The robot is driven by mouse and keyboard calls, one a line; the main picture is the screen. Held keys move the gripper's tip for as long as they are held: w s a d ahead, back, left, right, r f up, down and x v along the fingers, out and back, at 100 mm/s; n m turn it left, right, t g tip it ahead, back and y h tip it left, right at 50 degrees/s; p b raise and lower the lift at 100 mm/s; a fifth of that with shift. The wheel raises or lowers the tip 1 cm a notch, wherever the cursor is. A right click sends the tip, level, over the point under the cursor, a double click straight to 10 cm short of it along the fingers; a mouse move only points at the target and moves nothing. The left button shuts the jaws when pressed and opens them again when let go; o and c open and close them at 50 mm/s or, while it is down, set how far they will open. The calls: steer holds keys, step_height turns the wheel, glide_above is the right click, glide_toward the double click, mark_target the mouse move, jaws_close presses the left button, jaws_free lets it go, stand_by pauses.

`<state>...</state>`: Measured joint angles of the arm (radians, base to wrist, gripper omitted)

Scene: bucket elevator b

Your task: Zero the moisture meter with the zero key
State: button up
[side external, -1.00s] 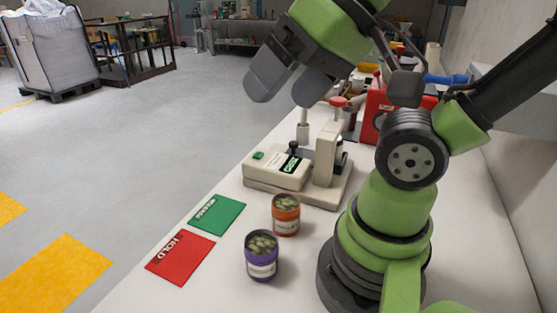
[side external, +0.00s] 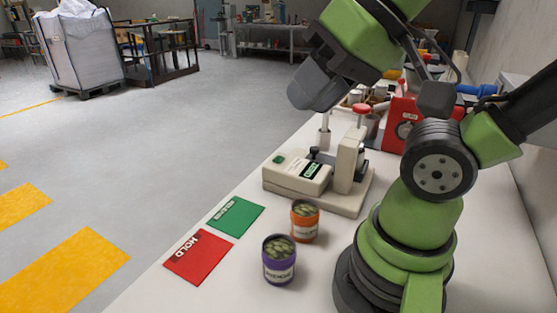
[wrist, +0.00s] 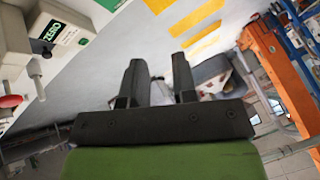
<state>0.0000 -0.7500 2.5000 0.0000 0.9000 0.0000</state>
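The moisture meter (side external: 298,180) is a cream unit on the bench, with a green key (side external: 279,159) at its left end. The key also shows in the wrist view (wrist: 84,41), beside a dark panel reading ZERO (wrist: 52,31). A post carries a red knob (side external: 361,108) and a metal plunger (side external: 324,135). My gripper (side external: 312,95) is above and behind the meter, apart from it. In the wrist view my gripper (wrist: 158,72) has two dark fingers with a gap between them and nothing held. In the side view one finger largely hides the other.
An orange tin (side external: 304,222) and a purple tin (side external: 279,262) stand in front of the meter. A green card (side external: 236,216) and a red HOLD card (side external: 198,257) lie near the bench edge. A red machine (side external: 403,125) stands behind the meter.

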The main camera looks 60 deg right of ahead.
jaws_close()
stand_by(1.3)
